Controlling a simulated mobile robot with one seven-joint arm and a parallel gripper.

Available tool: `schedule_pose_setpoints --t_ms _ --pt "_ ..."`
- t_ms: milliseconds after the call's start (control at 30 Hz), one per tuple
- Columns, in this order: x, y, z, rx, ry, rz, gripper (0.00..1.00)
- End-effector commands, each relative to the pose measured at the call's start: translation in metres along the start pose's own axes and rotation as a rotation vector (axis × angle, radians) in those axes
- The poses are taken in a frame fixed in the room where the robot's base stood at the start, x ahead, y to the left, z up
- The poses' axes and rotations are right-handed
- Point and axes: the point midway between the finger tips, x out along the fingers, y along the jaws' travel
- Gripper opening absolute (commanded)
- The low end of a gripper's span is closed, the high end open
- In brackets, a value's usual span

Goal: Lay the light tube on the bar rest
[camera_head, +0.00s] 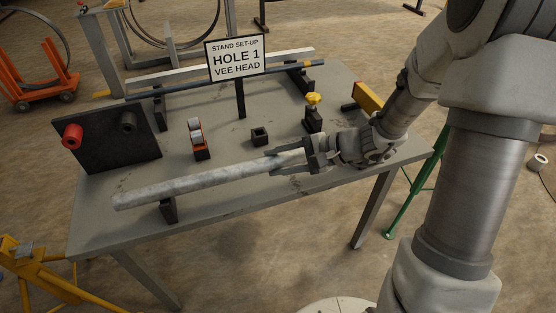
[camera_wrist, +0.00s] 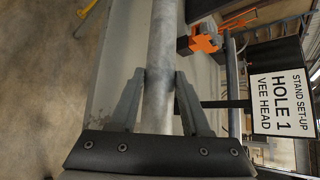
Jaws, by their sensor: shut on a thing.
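The light tube (camera_head: 205,183) is a long, mottled pale grey pipe, held nearly level over the table's front part. My gripper (camera_head: 285,160) is shut on it near its right end. The wrist view shows the tube (camera_wrist: 160,60) running between the two fingers of my gripper (camera_wrist: 160,92). A short dark post (camera_head: 168,211) stands under the tube near the front edge; I cannot tell whether they touch. I cannot tell for certain which supports are the bar rest.
The grey table (camera_head: 225,205) bears a sign reading HOLE 1 VEE HEAD (camera_head: 237,57), a black panel with red and black rollers (camera_head: 105,150), an orange roller head (camera_head: 201,152), a black socket block (camera_head: 260,136) and a yellow-knobbed stand (camera_head: 313,118). Yellow framework (camera_head: 40,278) stands front left.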

Motion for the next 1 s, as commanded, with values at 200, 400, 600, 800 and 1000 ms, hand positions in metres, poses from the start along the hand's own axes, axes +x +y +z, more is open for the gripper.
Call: schedule_pose_setpoints --t_ms 200,400,600,800,1000 --pt "0.0011 0.0005 -0.0008 -0.002 -0.001 -0.003 0.00" --pt "0.0013 0.0007 -0.0010 -0.002 -0.001 -0.003 0.00" --pt "0.0013 0.0010 -0.0011 -0.001 -0.001 -0.002 0.69" --pt "0.0015 0.0016 -0.0013 -0.001 -0.001 -0.001 0.82" --pt "0.0017 0.0031 -0.0019 0.001 0.001 0.002 0.82"
